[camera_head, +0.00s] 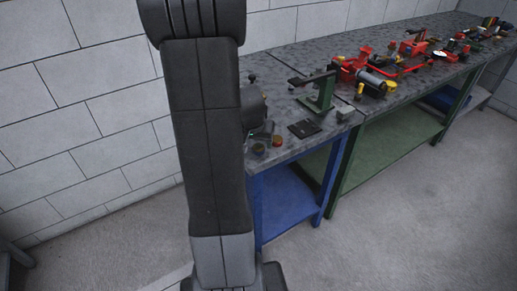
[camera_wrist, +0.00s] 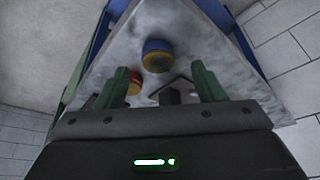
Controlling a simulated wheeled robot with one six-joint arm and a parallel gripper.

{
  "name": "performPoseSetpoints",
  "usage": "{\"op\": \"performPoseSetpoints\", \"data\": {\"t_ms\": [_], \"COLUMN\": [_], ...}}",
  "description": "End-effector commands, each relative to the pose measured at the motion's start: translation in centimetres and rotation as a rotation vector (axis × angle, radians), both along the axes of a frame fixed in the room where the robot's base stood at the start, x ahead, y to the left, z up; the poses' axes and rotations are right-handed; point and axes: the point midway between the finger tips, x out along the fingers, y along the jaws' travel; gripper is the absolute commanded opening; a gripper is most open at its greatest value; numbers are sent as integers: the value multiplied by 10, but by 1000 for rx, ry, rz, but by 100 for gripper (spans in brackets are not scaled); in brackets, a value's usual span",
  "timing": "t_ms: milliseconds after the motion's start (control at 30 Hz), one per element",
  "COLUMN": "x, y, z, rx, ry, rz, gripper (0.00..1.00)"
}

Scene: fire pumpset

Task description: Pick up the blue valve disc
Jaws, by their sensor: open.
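The blue valve disc (camera_wrist: 157,46) has a blue face and a yellow band and lies on the grey worktop (camera_wrist: 215,50). In the head view the disc (camera_head: 258,149) sits near the worktop's front left corner, close to my arm. My gripper (camera_wrist: 162,76) is open and empty, its two green fingers apart. In the wrist view the disc lies past the fingertips, between their lines and nearer the left one. A red and yellow disc (camera_wrist: 134,92) is partly hidden by the left finger; it also shows in the head view (camera_head: 278,141). My arm hides most of the gripper there.
A green press-like tool (camera_head: 319,94) and a flat black piece (camera_head: 304,129) stand to the right on the worktop. Red pump parts (camera_head: 360,70) crowd the bench beyond. A block wall (camera_head: 90,90) runs behind. The floor (camera_head: 410,215) in front is clear.

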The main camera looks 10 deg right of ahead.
Motion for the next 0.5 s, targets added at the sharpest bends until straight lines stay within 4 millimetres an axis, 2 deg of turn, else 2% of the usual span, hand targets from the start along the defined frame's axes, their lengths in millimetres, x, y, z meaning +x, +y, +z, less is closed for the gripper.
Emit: {"op": "performPoseSetpoints", "data": {"t_ms": [200, 500], "x": [8, 10], "y": [-7, -7], "z": [-23, -28], "rx": [0, 1], "ry": [2, -1], "rz": [0, -1], "gripper": [62, 62]}}
